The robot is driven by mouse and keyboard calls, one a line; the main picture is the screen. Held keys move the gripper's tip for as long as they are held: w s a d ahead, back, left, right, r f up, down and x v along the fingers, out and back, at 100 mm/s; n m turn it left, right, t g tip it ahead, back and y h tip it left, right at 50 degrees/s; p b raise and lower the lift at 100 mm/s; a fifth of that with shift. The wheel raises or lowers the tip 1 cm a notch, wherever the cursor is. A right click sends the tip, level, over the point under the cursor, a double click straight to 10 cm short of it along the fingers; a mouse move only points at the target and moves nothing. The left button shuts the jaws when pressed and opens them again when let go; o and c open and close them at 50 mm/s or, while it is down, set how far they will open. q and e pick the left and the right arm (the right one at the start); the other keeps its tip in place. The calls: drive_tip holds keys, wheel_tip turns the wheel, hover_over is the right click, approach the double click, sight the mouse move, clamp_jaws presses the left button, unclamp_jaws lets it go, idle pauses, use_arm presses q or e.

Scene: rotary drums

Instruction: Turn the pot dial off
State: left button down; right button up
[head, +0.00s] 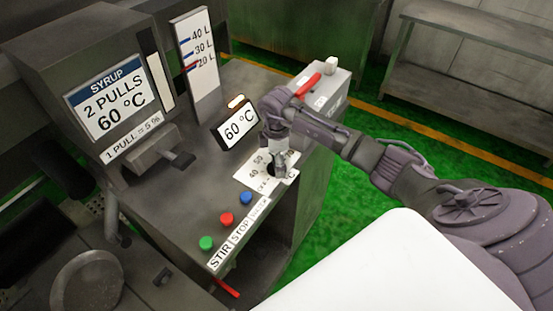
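The pot dial (270,169) is a dark knob on a white temperature scale (250,177) marked with numbers such as 40 and 50, on the grey control panel. My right gripper (284,172) points down over the dial, at its right side, and hides much of it and part of the scale. Whether the fingers touch or grip the dial cannot be told. My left gripper is not in view.
Blue (246,197), red (227,218) and green (206,243) buttons sit in front of the dial. A syrup dispenser (108,97) with a lever stands at left, a litre gauge (197,60) behind. A box with a red handle (308,84) lies beyond my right arm.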

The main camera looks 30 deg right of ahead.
drive_tip(key=c, duration=1.1)
drive_tip(key=shift+c, duration=0.2)
